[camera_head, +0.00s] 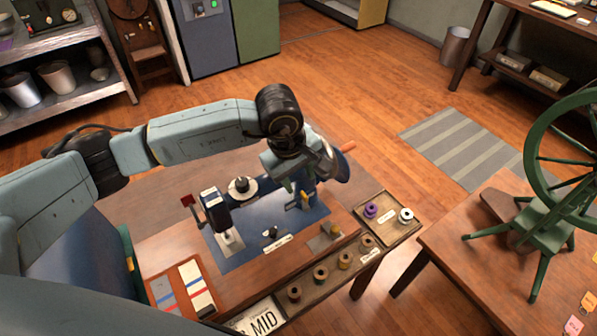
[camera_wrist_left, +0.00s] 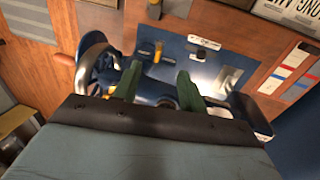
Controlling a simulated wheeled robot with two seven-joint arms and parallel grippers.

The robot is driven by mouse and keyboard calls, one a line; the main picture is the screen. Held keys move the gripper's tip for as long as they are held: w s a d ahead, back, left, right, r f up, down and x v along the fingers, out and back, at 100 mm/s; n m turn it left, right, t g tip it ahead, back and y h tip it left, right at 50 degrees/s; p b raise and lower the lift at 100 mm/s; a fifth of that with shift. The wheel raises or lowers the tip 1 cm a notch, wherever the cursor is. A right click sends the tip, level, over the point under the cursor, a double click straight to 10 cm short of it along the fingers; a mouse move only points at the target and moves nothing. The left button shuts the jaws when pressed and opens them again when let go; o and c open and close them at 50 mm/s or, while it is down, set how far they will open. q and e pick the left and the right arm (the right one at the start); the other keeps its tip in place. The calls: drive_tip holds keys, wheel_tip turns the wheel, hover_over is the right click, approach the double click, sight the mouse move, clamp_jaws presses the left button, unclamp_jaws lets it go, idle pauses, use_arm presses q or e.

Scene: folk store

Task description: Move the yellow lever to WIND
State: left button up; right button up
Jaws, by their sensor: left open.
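The blue machine (camera_head: 265,215) sits on the wooden table. Its small yellow lever (camera_head: 304,199) stands on the right part of the machine, and also shows in the left wrist view (camera_wrist_left: 158,52). My left gripper (camera_head: 290,186) reaches down over the machine close behind the lever. In the left wrist view its two green fingers (camera_wrist_left: 158,82) are apart with nothing between them, and the lever shows just beyond the fingertips, apparently not touched. No WIND lettering can be read. My right gripper is not in view.
A handwheel (camera_wrist_left: 95,62) with a wooden handle (camera_head: 347,147) stands at the machine's right end, close to my left gripper. A tray (camera_head: 385,198) of thread spools (camera_head: 370,210) lies at the table's right. A green spinning wheel (camera_head: 550,215) stands on another table at right.

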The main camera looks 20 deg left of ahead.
sight(305, 196)
use_arm(q)
drive_tip(key=f, duration=0.1)
drive_tip(key=f+b, duration=0.2)
drive_tip(key=shift+w+d+f, duration=0.25)
drive_tip(key=shift+w+f, duration=0.1)
drive_tip(key=f+b, duration=0.2)
drive_tip(key=shift+w+d+f+b, duration=0.15)
drive_tip(key=shift+w+f+b, duration=0.1)
drive_tip(key=shift+b, duration=0.15)
drive_tip(key=shift+f, duration=0.2)
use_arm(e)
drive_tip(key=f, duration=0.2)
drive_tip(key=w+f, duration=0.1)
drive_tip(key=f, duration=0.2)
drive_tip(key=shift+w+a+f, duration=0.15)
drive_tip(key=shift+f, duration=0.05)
use_arm(q)
drive_tip(key=shift+b, duration=0.3)
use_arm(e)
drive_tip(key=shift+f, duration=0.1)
use_arm(q)
drive_tip(key=shift+w+d+f+b, duration=0.1)
drive_tip(key=shift+f+b, duration=0.3)
drive_tip(key=shift+b, duration=0.05)
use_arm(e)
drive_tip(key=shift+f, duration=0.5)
